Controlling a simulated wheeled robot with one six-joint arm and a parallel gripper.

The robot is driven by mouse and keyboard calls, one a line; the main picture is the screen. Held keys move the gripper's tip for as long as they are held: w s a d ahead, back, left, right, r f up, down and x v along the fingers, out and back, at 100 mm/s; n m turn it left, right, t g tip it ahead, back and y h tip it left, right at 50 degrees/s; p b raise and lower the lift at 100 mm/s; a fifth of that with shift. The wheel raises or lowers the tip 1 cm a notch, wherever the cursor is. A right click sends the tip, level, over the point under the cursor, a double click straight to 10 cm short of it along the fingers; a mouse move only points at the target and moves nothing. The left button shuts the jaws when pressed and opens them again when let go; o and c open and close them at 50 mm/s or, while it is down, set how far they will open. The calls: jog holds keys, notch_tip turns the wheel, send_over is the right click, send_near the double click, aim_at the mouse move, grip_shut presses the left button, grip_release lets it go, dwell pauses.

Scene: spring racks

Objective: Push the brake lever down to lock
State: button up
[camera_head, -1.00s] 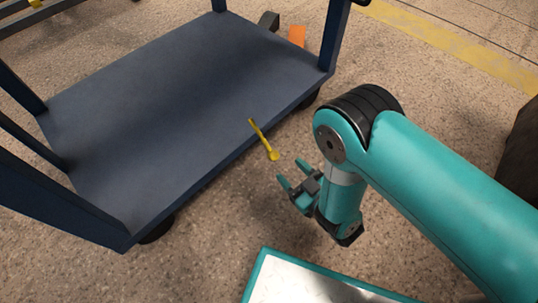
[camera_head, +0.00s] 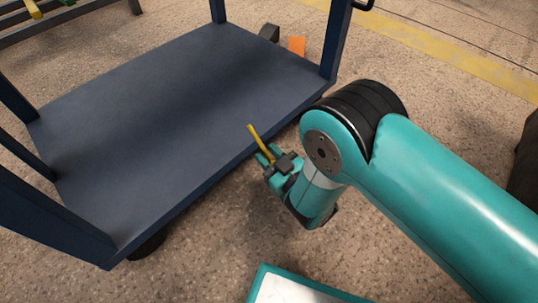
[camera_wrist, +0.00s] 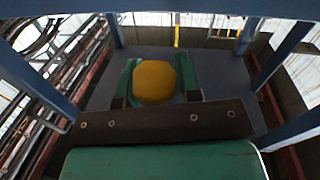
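The yellow brake lever (camera_head: 258,139) is at the near long edge of the dark blue cart (camera_head: 160,95), towards its right end. In the head view its knob end is hidden by my gripper (camera_head: 272,158). In the wrist view the round yellow knob (camera_wrist: 155,82) sits between my two green fingers, one on each side. The fingers look open around it, with little gap. I cannot tell whether they touch it. The lever still slants as before.
The cart's deck is empty, with dark posts at its corners. An orange piece (camera_head: 297,46) lies on the floor behind the cart. A white panel with a teal rim (camera_head: 258,284) is at the bottom. Speckled floor (camera_head: 215,250) is clear in front of the cart.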

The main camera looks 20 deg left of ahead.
grip_shut()
jog(key=shift+s+d+r+p, duration=0.15)
jog(key=shift+r+p, duration=0.2)
jog(key=shift+p, duration=0.5)
jog(key=shift+f, duration=0.2)
jog(key=o, duration=0.6)
grip_release()
